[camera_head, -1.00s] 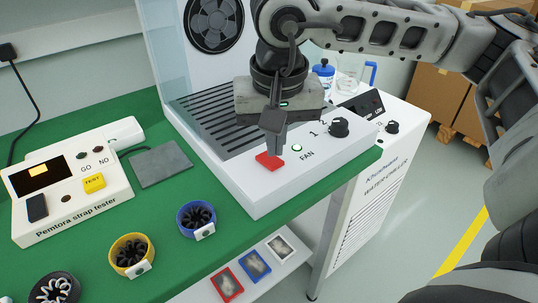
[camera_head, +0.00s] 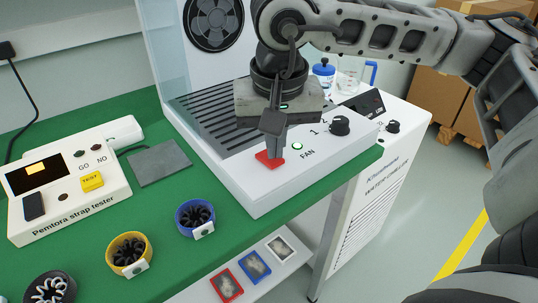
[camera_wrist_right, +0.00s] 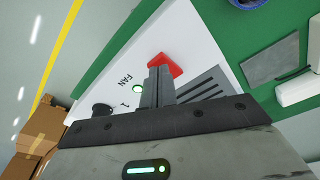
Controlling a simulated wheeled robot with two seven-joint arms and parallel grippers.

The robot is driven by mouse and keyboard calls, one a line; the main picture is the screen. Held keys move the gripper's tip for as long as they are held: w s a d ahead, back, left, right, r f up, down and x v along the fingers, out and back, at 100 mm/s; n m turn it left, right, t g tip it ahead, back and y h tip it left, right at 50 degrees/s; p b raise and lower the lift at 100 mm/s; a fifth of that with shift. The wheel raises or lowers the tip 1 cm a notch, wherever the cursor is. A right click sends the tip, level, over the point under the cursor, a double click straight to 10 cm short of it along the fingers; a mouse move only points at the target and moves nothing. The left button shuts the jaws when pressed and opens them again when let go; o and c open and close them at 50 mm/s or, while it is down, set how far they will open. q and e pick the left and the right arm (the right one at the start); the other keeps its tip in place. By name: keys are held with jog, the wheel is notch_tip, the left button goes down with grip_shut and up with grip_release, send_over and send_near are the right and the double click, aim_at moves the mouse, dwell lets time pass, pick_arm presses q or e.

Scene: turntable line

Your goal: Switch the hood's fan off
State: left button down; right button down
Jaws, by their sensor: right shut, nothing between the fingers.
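The hood (camera_head: 262,195) is a white unit on the green table with a round black fan (camera_head: 214,22) in its back panel and a slotted grille. On its front panel are a red rocker switch (camera_head: 269,160), a green lit lamp (camera_head: 298,146) beside the word FAN, and a black knob (camera_head: 340,126). My right gripper (camera_head: 273,150) is shut and empty, pointing down, with its fingertips at the red switch. In the wrist view the fingertips (camera_wrist_right: 157,72) overlap the edge of the red switch (camera_wrist_right: 166,64); whether they touch it I cannot tell. My left gripper is not in view.
A strap tester (camera_head: 65,190) stands at the left. Blue (camera_head: 195,217) and yellow (camera_head: 130,254) ringed parts sit along the table's front. A white water chiller (camera_head: 372,190) stands right of the hood, with bottles behind. Cardboard boxes (camera_head: 450,95) are at the back right.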

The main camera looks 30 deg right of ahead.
jog(key=shift+f+b, duration=0.35)
jog(key=shift+f, duration=0.05)
jog(key=shift+r, duration=0.1)
jog(key=shift+r+p, duration=2.2)
jog(key=shift+r, duration=1.25)
